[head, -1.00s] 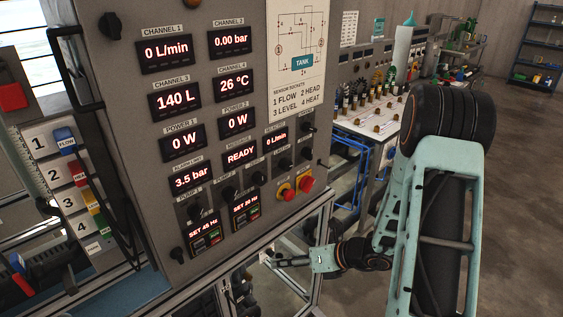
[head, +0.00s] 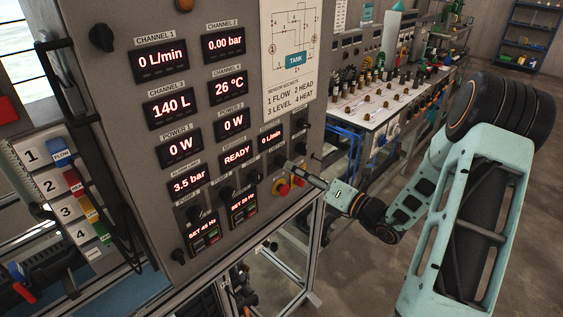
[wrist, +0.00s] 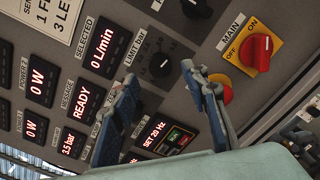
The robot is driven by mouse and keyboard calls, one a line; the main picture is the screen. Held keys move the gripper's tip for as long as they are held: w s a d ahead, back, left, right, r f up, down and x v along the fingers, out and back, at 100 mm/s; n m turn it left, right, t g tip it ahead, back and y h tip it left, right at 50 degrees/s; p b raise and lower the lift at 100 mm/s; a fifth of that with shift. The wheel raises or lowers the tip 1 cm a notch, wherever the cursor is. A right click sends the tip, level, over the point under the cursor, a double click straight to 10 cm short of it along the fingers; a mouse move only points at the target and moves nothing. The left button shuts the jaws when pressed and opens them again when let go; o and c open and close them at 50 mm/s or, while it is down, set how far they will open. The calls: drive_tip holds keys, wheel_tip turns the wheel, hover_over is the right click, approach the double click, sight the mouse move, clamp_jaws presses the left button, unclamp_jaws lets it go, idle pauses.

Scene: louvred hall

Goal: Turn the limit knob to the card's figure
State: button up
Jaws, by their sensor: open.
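In the wrist view the limit knob (wrist: 160,65) is a round black knob beside a "LIMIT bar" label, with marks around it. It lies ahead of my gripper (wrist: 163,85), between the lines of its two spread fingers. The fingers are open and empty, and the knob appears apart from them. In the head view my gripper (head: 298,170) is at the lower right of the grey panel, partly covering the controls there. The alarm limit display (head: 188,181) reads 3.5 bar. I cannot make out a card with a limit figure.
A red main switch (wrist: 258,50) on a yellow plate and a red button (wrist: 219,87) sit close to the right finger. Another black knob (wrist: 196,8) is above. A bench with fittings (head: 375,108) stands behind the panel, with open floor at right.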

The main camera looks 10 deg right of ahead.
sight(284, 163)
drive_tip(key=shift+x, duration=2.6)
clamp_jaws()
